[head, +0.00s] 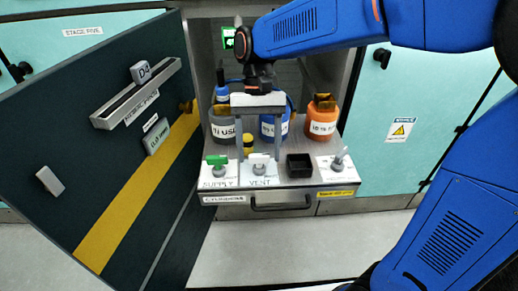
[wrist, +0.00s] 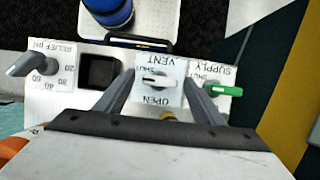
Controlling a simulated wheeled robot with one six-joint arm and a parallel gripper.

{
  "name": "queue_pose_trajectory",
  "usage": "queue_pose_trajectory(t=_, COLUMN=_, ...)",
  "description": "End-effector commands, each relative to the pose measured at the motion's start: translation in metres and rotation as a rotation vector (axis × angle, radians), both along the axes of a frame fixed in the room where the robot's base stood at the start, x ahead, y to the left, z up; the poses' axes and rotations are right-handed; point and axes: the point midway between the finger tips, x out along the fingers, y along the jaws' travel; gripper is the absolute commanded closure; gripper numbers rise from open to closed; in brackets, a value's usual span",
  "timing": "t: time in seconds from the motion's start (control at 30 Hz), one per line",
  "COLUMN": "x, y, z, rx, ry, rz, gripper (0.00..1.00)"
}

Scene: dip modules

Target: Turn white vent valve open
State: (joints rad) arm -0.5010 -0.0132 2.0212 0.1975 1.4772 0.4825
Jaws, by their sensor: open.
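The white vent valve (head: 259,160) is on the front ledge, in the middle of the VENT plate. In the wrist view its white handle (wrist: 157,80) lies roughly crosswise, between the upside-down SHUT and OPEN words. My gripper (head: 259,151) points down over it, with one finger on each side. In the wrist view the open gripper (wrist: 160,82) straddles the handle with gaps on both sides. I see no clear contact, and how close the fingertips are to the plate is hard to tell.
A green supply valve (head: 217,160) is just left of the vent. A black square recess (head: 300,166) and a grey relief knob (head: 338,160) are to its right. Bottles, including an orange one (head: 321,117), stand behind. An open dark door (head: 95,130) fills the left.

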Motion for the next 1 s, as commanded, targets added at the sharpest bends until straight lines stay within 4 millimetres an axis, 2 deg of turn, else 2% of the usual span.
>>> queue_pose_trajectory(t=0.07, x=0.0000, y=0.0000, z=0.0001, rx=0.000, ry=0.000, rz=0.000, gripper=0.38)
queue_pose_trajectory(t=0.23, x=0.0001, y=0.0000, z=0.0002, rx=0.000, ry=0.000, rz=0.000, gripper=0.76)
queue_pose_trajectory(t=0.27, x=0.0001, y=0.0000, z=0.0002, rx=0.000, ry=0.000, rz=0.000, gripper=0.79)
queue_pose_trajectory(t=0.67, x=-0.0001, y=0.0010, z=0.0003, rx=-0.001, ry=0.001, rz=0.064, gripper=0.79)
queue_pose_trajectory(t=1.0, x=-0.0007, y=0.0031, z=0.0002, rx=-0.001, ry=0.001, rz=0.319, gripper=0.79)
